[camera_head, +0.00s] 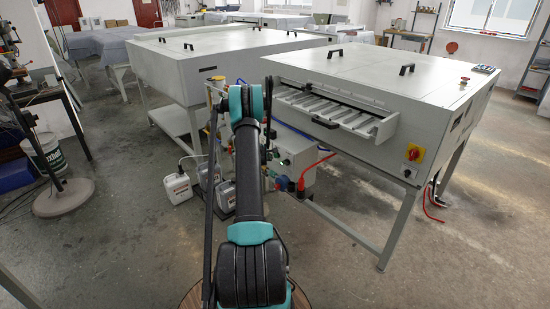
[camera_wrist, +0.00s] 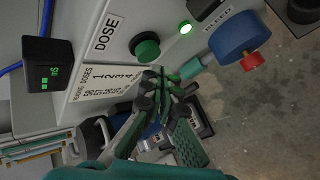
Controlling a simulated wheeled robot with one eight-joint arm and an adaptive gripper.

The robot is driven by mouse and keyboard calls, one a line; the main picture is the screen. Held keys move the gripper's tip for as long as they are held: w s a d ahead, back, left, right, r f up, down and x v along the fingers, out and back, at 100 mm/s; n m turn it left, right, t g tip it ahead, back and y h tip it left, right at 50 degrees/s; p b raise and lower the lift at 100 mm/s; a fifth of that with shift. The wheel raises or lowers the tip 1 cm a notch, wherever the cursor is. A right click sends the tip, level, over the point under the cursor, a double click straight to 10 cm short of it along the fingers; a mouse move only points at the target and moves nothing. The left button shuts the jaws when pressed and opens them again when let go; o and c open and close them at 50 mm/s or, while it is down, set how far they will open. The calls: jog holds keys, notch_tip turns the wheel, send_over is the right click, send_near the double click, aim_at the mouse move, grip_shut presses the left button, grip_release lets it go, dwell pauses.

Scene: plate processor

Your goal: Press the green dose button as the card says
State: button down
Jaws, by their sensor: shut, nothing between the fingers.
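In the wrist view the green dose button (camera_wrist: 145,46) stands out from a light grey panel, beside a "DOSE" label (camera_wrist: 107,32). A black display (camera_wrist: 52,63) shows green characters that I cannot read surely. My gripper (camera_wrist: 166,88) is shut and empty, its fingertips just below the button in the picture; I cannot tell if they touch it. In the head view my arm hides the button and gripper.
A blue and red fitting (camera_wrist: 237,38) juts out at the right. In the head view the grey control box (camera_head: 297,160) sits under the plate processor (camera_head: 385,75). White canisters (camera_head: 178,187) stand on the floor.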

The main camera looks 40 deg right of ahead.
jog(key=shift+a, duration=0.1)
jog(key=shift+s+a, duration=0.2)
jog(key=shift+a, duration=2.2)
jog(key=shift+r, duration=0.1)
jog(key=s+a+r+m+y, duration=0.1)
jog(key=s+a+r, duration=0.4)
jog(key=a, duration=0.4)
jog(key=s+a+r+m+y, duration=0.2)
jog(key=a+r, duration=0.5)
jog(key=a, duration=0.2)
jog(key=s+a+r+m+y, duration=0.1)
jog(key=s+a+r, duration=0.3)
jog(key=a+r, duration=0.4)
jog(key=s+a+m+y, duration=0.2)
jog(key=s+a, duration=0.9)
jog(key=s, duration=0.3)
jog(key=s+a+f+m+y, duration=0.1)
jog(key=s+a+m+y, duration=0.1)
jog(key=s+a, duration=0.9)
jog(key=s, duration=0.3)
jog(key=shift+s+a+f+y, duration=0.25)
jog(key=shift+s+a+y, duration=0.05)
jog(key=shift+s+y, duration=0.1)
